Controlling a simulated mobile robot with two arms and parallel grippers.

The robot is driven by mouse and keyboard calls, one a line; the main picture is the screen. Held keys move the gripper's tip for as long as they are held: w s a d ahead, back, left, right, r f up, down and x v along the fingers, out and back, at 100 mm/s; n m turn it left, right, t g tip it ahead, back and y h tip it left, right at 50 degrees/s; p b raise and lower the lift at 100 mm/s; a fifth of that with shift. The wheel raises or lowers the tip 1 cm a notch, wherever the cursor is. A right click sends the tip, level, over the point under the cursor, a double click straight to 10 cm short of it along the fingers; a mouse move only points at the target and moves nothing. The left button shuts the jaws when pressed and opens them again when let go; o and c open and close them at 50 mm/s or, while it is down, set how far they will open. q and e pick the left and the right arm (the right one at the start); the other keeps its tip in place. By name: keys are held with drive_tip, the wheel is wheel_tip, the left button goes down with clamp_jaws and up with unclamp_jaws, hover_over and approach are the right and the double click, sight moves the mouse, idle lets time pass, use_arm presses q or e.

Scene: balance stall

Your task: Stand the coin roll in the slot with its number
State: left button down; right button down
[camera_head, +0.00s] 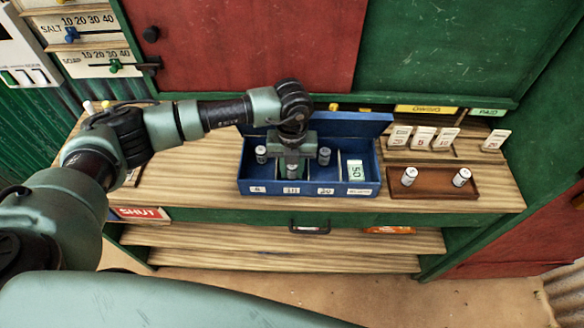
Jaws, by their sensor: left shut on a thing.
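A blue box (247,188) with an open lid stands on the wooden counter. It has several slots with small white number labels along its front; the numbers are too small to read surely. My left gripper (292,165) points down over the second slot from the left. It is shut on a light coin roll (292,171), held upright and mostly hidden by the fingers; I cannot tell whether it touches the slot's floor. One coin roll (261,155) stands in the leftmost slot and another (324,156) in the third. My right gripper is out of view.
A brown tray (435,190) to the right holds two rolls (409,176) (461,177). Several white cards (423,138) stand in a rack behind it. The counter left of the box (190,175) is clear.

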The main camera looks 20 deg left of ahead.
use_arm(q)
drive_tip(key=shift+f, duration=0.35)
drive_tip(key=c, duration=1.1)
unclamp_jaws()
drive_tip(key=shift+c, duration=0.2)
drive_tip(key=shift+r+p, duration=0.4)
drive_tip(key=shift+r, duration=0.3)
wheel_tip(320, 180, up, 11)
drive_tip(key=b, duration=0.4)
drive_tip(key=shift+r, duration=0.5)
